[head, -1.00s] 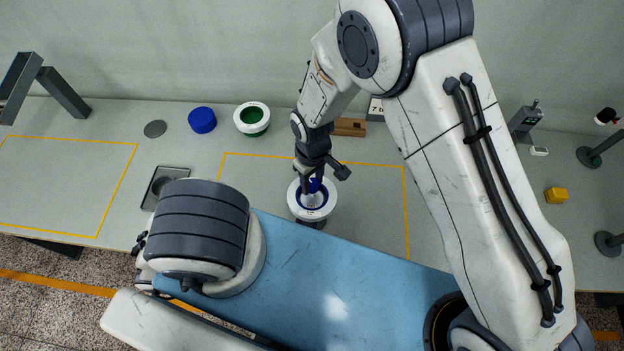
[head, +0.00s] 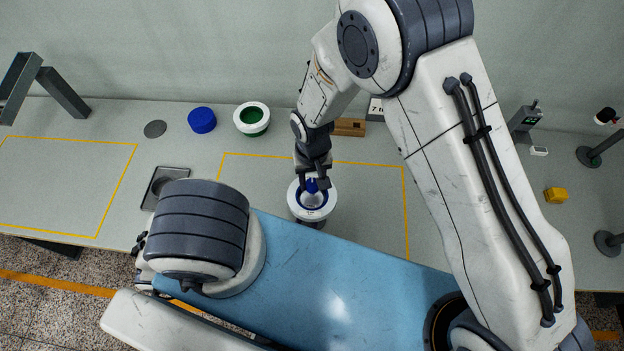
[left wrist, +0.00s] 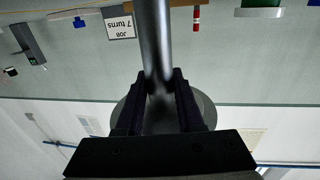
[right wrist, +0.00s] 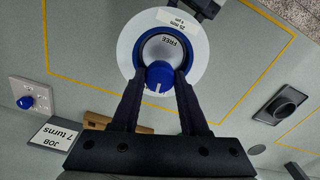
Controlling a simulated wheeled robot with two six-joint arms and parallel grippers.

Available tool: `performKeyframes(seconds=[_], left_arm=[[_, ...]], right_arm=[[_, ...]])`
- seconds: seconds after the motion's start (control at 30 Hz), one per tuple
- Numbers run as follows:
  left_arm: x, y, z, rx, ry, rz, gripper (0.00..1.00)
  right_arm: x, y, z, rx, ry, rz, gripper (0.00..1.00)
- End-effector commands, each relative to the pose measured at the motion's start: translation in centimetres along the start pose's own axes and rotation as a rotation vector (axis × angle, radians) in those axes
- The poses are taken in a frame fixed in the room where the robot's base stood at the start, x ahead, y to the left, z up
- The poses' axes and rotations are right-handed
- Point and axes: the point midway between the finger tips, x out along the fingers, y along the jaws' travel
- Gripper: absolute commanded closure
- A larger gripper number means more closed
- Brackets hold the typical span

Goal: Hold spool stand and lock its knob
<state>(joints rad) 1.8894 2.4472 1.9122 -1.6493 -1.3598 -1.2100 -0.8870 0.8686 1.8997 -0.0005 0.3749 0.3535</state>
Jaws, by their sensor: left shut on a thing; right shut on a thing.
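The spool stand carries a white-flanged spool (head: 331,203) with a blue inner ring, inside the yellow outline near the table's front edge. In the right wrist view its top is labelled FREE, and a blue knob (right wrist: 158,76) with a white line stands at the edge of the white centre. My right gripper (right wrist: 160,82) is shut on this knob, reaching down from above; the knob also shows in the head view (head: 312,186). My left gripper (left wrist: 160,82) is shut on the grey metal post (left wrist: 155,38) of the stand. My left arm largely hides its gripper in the head view.
A blue round piece (head: 202,120) and a green-and-white spool (head: 252,119) stand behind to the left. A wooden block (head: 349,127) and a JOB 7 turns sign (right wrist: 55,136) are at the back. A dark tray (head: 165,184) lies left; a yellow block (head: 556,195) lies right.

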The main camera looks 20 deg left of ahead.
Motion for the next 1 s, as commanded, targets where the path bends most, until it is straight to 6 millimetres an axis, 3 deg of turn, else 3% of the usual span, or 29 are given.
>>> performKeyframes(seconds=[0.37, 0.4, 0.43, 0.47, 0.8, 1.0], left_arm=[[0.0, 0.1, -0.1, -0.002, 0.002, 0.003, 1.00], [0.0, 0.1, -0.1, -0.002, 0.003, 0.003, 1.00], [0.0, 0.1, -0.1, -0.002, 0.003, 0.003, 1.00], [0.0, 0.1, -0.1, -0.002, 0.003, 0.003, 1.00], [0.0, 0.0, -0.1, -0.002, 0.002, 0.000, 1.00], [0.0, 0.0, -0.1, -0.001, 0.002, -0.001, 1.00]], right_arm=[[-0.1, 0.0, -0.3, 0.003, 0.010, -0.003, 1.00], [-0.1, 0.0, -0.4, 0.003, 0.010, -0.003, 0.41], [-0.1, 0.0, -0.3, 0.003, 0.009, -0.003, 0.29], [-0.1, 0.0, -0.3, 0.002, 0.009, -0.003, 0.26], [-0.3, 0.0, -0.2, 0.001, 0.005, -0.001, 0.26], [-3.1, -0.1, -0.2, 0.001, 0.008, -0.003, 0.26]])
